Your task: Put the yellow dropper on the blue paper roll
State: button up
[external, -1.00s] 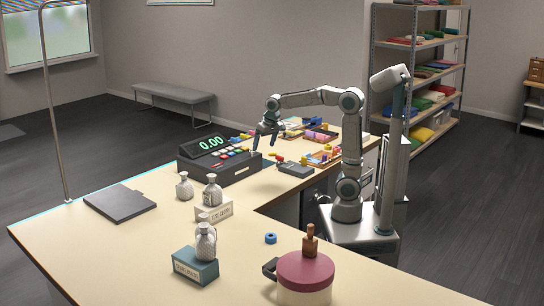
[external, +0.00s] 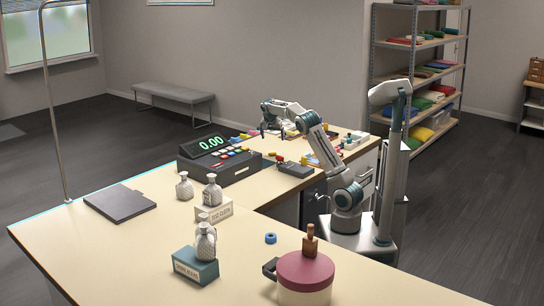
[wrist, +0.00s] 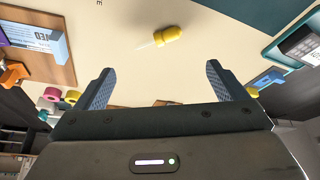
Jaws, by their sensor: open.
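The yellow dropper (wrist: 168,34), with a pale thin tip pointing left, lies on the cream countertop in the wrist view. It is beyond my fingertips, roughly between them in line. My gripper (wrist: 160,80) is open, and its jaws are empty. In the external view my gripper (external: 272,132) hangs over the far part of the counter; I cannot pick out the dropper there among several small yellow items. A small blue ring-shaped roll (external: 271,238) lies on the near counter. I cannot tell whether this is the blue paper roll.
Pink (wrist: 52,93) and yellow (wrist: 71,97) rolls show at the left of the wrist view, near a wooden tray (wrist: 62,72). A cash register (external: 220,160) and a dark box (external: 295,169) stand on the counter. The counter around the dropper is clear.

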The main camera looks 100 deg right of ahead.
aim_at(274, 153)
jog(key=x, duration=1.1)
jog(key=shift+f+p, duration=0.15)
jog(key=shift+p, duration=0.25)
jog(key=c, duration=1.6)
jog(key=shift+r, duration=0.7)
notch_tip(274, 153, up, 3)
jog(key=shift+r, duration=0.1)
jog(key=s+r, duration=0.2)
jog(key=s, duration=0.2)
jog(key=s+r+b, duration=0.1)
jog(key=s+r, duration=0.1)
jog(key=s, duration=0.1)
jog(key=s+r, duration=0.2)
jog(key=s, duration=0.2)
jog(key=shift+s+a+r+b, duration=0.2)
jog(key=shift+s+a+b, duration=0.05)
jog(key=shift+s+b, duration=0.1)
